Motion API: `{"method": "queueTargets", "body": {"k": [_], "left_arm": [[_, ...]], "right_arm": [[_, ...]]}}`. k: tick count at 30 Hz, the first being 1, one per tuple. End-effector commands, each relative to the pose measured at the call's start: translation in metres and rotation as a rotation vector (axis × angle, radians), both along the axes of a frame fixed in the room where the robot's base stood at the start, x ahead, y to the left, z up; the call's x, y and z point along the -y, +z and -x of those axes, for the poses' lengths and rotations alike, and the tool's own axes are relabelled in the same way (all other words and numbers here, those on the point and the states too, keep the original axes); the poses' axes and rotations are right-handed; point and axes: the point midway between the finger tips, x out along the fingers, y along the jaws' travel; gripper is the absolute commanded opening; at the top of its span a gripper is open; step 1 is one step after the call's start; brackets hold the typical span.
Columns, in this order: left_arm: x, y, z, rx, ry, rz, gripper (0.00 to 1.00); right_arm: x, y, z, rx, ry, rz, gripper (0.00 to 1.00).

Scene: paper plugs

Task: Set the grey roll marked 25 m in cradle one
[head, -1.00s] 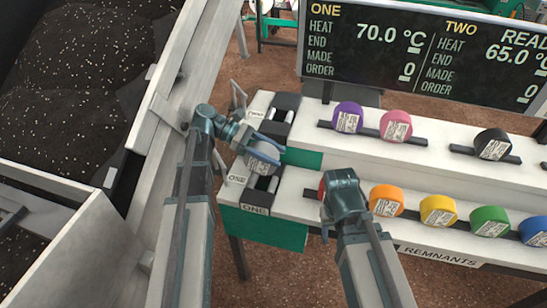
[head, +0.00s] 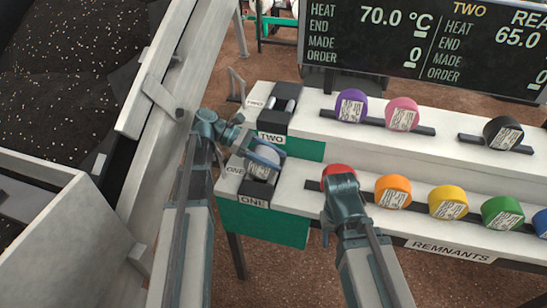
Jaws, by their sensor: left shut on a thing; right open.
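The grey roll (head: 264,164) with a pale label is at cradle one (head: 255,190), the dark holder with a ONE plate on its front. My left gripper (head: 262,153) is shut on the roll. The roll looks low in the cradle and covers its metal rollers; I cannot tell whether it rests on them. The 25 m marking is too small to read. My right gripper (head: 340,180) is open above the red roll (head: 337,169), partly hiding it.
Cradle two (head: 281,108) stands empty behind cradle one. Orange (head: 393,191), yellow (head: 448,202) and green (head: 502,213) rolls line the front rack, with a blue one at the edge. Purple (head: 350,106), pink (head: 402,114) and black (head: 503,133) rolls stand behind. A display board (head: 430,45) is at the back.

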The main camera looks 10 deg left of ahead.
Motion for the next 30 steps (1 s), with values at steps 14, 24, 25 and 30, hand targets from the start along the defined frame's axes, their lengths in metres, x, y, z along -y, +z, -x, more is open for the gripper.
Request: {"method": "queueTargets", "body": {"k": [14,24,25,30], "left_arm": [[0.0000,-0.0020,0.0000,0.000,0.000,0.000,0.00],[0.0000,-0.0087,0.0000,0.000,0.000,0.000,0.00],[0.0000,-0.0078,0.0000,0.000,0.000,0.000,0.66],[0.0001,-0.0074,0.0000,0.000,0.000,0.000,0.96]], "right_arm": [[0.0000,-0.0020,0.0000,0.000,0.000,0.000,0.50],[0.0000,-0.0088,0.0000,0.000,0.000,0.000,0.50],[-0.0001,-0.0080,0.0000,0.000,0.000,0.000,0.50],[0.0000,-0.0074,0.0000,0.000,0.000,0.000,0.50]]}}
